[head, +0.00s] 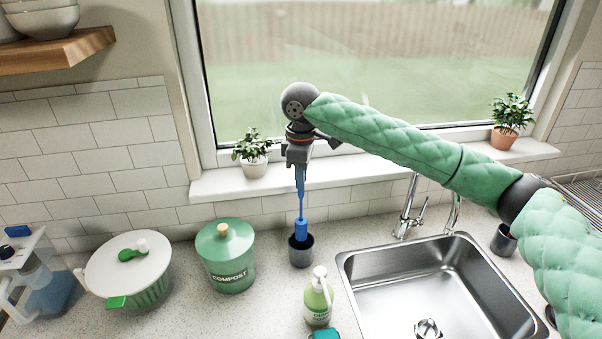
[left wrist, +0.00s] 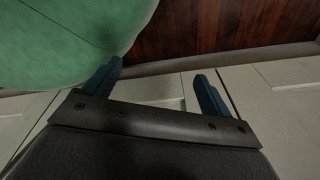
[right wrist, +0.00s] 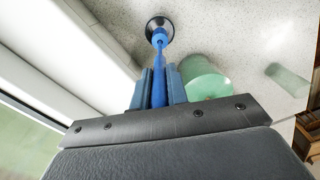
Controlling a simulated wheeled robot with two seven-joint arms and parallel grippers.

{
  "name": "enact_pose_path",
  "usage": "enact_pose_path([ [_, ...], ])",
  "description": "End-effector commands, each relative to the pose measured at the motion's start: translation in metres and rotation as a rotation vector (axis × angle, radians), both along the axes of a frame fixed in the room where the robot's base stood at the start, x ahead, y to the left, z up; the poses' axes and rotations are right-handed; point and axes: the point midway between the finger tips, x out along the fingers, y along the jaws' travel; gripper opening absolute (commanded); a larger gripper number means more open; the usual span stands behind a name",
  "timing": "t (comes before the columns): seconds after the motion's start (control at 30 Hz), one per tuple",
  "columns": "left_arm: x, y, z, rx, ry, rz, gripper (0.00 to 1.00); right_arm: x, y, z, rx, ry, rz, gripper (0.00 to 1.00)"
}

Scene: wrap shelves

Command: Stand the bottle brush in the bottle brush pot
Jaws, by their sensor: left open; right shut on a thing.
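The blue bottle brush (head: 302,229) hangs upright, head down, from my right gripper (head: 300,180). The right gripper is shut on its handle, and the handle also shows between the fingers in the right wrist view (right wrist: 159,88). The dark grey bottle brush pot (head: 301,253) stands on the counter left of the sink. The brush's lower end is at the pot's mouth and looks partly inside it; the pot (right wrist: 159,25) hides the tip. My left gripper (left wrist: 160,85) is open and empty, low by pale cabinet fronts, and is out of the head view.
A green compost bin (head: 228,262) stands just left of the pot. A soap bottle (head: 318,298) stands in front of it, and the steel sink (head: 430,285) and tap (head: 408,210) are to the right. Potted plants (head: 252,155) stand on the window sill behind.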

Motion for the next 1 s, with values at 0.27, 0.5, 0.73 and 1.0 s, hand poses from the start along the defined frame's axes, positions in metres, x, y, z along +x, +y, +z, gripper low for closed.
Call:
enact_pose_path([
  [0.27, 0.000, -0.001, -0.002, -0.001, 0.002, 0.001, 0.84, 0.000, 0.000, -0.018, 0.000, 0.001, 0.000, 0.00],
  [0.5, -0.006, -0.009, -0.003, -0.007, 0.008, 0.003, 0.84, 0.000, 0.000, -0.033, 0.001, 0.001, 0.000, 0.00],
  [0.73, -0.004, -0.011, -0.002, -0.010, 0.004, 0.003, 0.84, 0.000, 0.000, -0.047, 0.000, 0.000, -0.001, 0.00],
  [1.0, 0.000, -0.004, -0.001, -0.003, -0.001, 0.001, 0.84, 0.000, 0.000, -0.056, 0.000, 0.000, -0.001, 0.00],
])
